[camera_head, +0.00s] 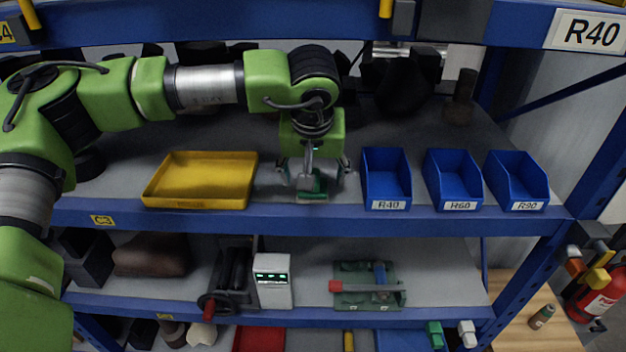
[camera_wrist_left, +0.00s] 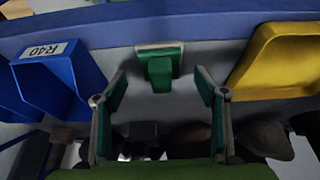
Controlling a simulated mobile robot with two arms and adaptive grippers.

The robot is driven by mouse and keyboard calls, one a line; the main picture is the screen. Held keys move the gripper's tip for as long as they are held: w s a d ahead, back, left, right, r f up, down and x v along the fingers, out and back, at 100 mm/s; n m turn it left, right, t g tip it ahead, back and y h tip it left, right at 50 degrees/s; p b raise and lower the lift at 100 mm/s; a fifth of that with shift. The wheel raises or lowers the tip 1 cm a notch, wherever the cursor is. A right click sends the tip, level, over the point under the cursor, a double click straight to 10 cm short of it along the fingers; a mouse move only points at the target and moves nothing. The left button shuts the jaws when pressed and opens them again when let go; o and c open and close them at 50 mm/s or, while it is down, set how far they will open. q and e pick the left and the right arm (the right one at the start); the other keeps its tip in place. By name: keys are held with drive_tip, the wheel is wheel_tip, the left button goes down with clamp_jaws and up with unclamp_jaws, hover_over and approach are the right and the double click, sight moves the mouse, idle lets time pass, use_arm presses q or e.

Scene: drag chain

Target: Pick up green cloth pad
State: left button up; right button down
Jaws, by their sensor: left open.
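The green cloth pad (camera_head: 318,186) lies on the top shelf near its front edge, between the yellow tray and the blue R40 bin. It also shows in the left wrist view (camera_wrist_left: 160,72), beyond the fingertips and roughly midway between them. My left gripper (camera_head: 313,178) points down over the pad with its fingers spread. In the left wrist view the left gripper (camera_wrist_left: 160,92) is open, with nothing between its green finger pads. Whether a finger touches the pad cannot be told. My right gripper is in neither view.
A yellow tray (camera_head: 153,190) is left of the pad. Blue bins R40 (camera_head: 387,190), R60 (camera_head: 459,190) and R90 (camera_head: 524,190) stand to the right. Dark objects (camera_head: 405,80) stand at the back. The shelf's blue front beam (camera_head: 300,219) is close in front of the pad.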

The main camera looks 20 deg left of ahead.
use_arm(q)
drive_tip(key=shift+p+x, duration=0.4)
drive_tip(key=shift+x, duration=0.7)
drive_tip(key=shift+w+a+f, duration=0.1)
drive_tip(key=shift+w+f, duration=0.05)
drive_tip(key=shift+f, duration=0.25)
drive_tip(key=c, duration=1.2)
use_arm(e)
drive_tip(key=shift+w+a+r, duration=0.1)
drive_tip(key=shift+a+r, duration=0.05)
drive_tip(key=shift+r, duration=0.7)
